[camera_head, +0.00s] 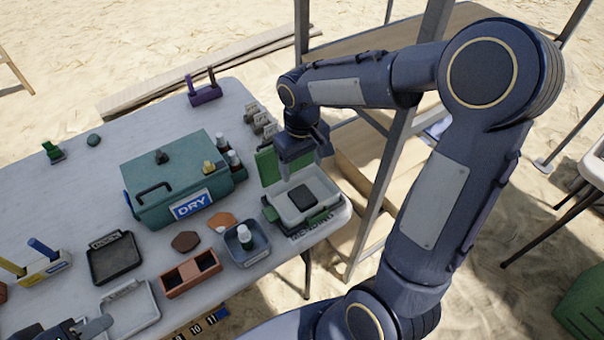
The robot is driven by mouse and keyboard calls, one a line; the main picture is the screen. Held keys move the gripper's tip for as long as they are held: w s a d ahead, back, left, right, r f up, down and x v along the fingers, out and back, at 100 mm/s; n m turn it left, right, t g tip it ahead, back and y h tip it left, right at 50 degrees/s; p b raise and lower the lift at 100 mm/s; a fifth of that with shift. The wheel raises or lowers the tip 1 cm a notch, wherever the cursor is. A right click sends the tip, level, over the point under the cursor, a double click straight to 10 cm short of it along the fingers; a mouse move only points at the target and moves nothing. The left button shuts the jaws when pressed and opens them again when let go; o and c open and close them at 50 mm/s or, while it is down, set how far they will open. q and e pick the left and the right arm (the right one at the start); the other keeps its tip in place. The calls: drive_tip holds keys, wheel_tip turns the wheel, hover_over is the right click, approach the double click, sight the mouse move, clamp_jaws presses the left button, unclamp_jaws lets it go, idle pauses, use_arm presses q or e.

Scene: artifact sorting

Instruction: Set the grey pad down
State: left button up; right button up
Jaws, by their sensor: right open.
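A dark grey pad (302,197) lies flat inside an open pale-lined green case (326,198) at the right end of the table. The case's green lid stands up behind it. My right gripper (305,165) is open and empty above the back part of the case, apart from the pad. My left gripper (72,331) shows only in part at the bottom left edge, near a pale tray; its jaws are not clear.
A teal box (180,180) labelled DRY stands left of the case. A blue-grey bin (247,243) with a white-capped bottle sits close to the case's left. A black tray (112,258), a pale tray (130,308) and a reddish-brown tray (190,275) occupy the front.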

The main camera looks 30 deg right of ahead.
drive_tip(key=s+a+r+m+t+y, duration=0.1)
drive_tip(key=s+a+r+t+y, duration=0.1)
drive_tip(key=s, duration=0.6)
drive_tip(key=s+a+r+m+t+y, duration=0.1)
drive_tip(key=s+a+r+t, duration=0.1)
drive_tip(key=s, duration=0.7)
drive_tip(key=shift+s+r+m+t+y, duration=0.2)
drive_tip(key=shift+r+m+t+y, duration=0.15)
drive_tip(key=shift+r+t, duration=0.7)
drive_tip(key=shift+a+r+g, duration=0.1)
drive_tip(key=shift+r+g, duration=0.15)
drive_tip(key=shift+r, duration=0.05)
